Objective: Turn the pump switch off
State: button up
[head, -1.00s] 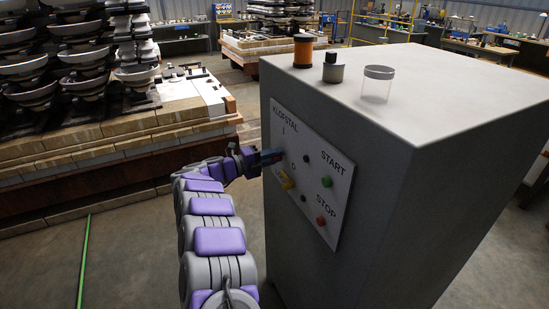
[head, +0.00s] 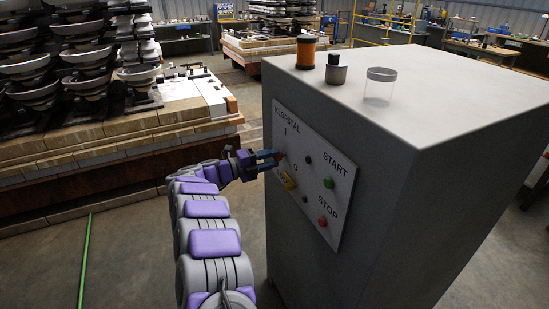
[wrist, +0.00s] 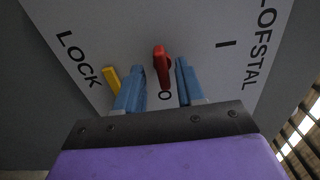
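The red switch (wrist: 162,62) on the white panel (wrist: 185,22) stands between my fingertips in the wrist view. Its handle runs toward the O mark (wrist: 165,96), with the I mark (wrist: 220,44) to its right. My gripper (wrist: 161,80) is open, with blue fingers on either side of the switch and gaps visible at both sides. In the head view my gripper (head: 277,160) is at the panel's left part, its two fingers spread. The switch is small and partly hidden there.
A yellow lock piece (wrist: 112,80) sits beside the left finger. A green START button (head: 328,182) and red STOP button (head: 322,222) are on the right of the panel. An orange spool (head: 305,52), grey container (head: 335,70) and clear jar (head: 380,84) stand on the cabinet (head: 440,95).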

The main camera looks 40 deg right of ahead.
jog(key=p+v, duration=0.2)
jog(key=v, duration=1.4)
